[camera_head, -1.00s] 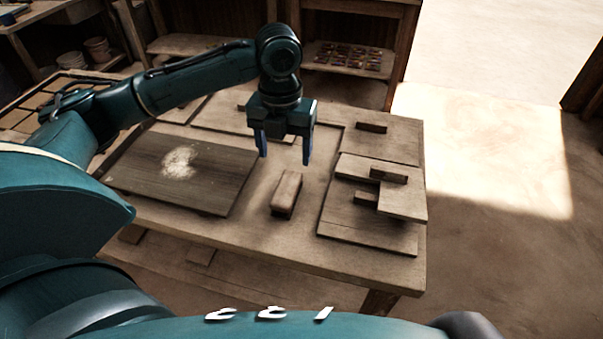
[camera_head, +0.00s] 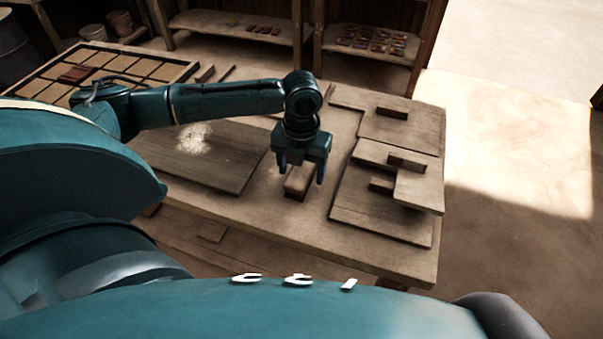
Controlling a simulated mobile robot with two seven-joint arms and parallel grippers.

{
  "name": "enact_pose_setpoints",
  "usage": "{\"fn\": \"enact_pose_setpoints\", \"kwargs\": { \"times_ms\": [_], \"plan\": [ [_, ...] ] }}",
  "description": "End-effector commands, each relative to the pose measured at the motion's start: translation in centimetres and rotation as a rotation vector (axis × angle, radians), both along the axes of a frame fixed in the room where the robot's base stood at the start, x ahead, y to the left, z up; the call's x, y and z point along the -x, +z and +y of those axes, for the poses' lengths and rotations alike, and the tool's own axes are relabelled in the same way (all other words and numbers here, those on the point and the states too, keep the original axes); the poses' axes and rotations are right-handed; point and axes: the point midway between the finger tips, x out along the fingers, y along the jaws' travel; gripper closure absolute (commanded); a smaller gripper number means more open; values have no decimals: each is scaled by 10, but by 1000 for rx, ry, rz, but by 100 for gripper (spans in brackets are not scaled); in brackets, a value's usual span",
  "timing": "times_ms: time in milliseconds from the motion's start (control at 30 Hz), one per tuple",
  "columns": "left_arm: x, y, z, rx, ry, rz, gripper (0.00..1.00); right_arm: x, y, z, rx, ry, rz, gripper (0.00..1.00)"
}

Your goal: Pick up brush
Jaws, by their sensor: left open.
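The brush (camera_head: 297,186) appears to be the small wooden block lying on the table between the dusty board and the raised boards on the right; I cannot make out bristles. My left gripper (camera_head: 301,173) is open, pointing down over it, with one finger on each side of the block in the picture. I cannot tell how far above the table the fingertips are. The gripper body covers the block's far end. My right gripper is not in view.
A flat board (camera_head: 205,160) with pale powder lies left of the brush. Stacked boards with small blocks (camera_head: 350,208) stand close on the right. A gridded tray (camera_head: 110,65) sits at the back left. Shelves with small tiles (camera_head: 372,42) stand behind the table (camera_head: 375,258).

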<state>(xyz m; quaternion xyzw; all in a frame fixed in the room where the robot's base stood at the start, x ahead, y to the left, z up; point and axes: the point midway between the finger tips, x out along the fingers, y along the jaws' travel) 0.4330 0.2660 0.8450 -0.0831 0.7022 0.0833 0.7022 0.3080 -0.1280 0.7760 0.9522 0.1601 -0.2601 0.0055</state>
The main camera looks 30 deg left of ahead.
Motion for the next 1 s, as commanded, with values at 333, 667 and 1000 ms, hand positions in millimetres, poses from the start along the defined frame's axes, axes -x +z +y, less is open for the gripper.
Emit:
{"fn": "enact_pose_setpoints", "kwargs": {
  "times_ms": [333, 667, 1000],
  "plan": [
    [0, -11, 0, 0, -1, -1, 33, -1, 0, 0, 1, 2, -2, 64],
    [0, -11, 0, 0, -1, 0, 59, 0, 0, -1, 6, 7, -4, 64],
    [0, -11, 0, 0, -1, -1, 83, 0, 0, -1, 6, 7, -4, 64]
  ]
}}
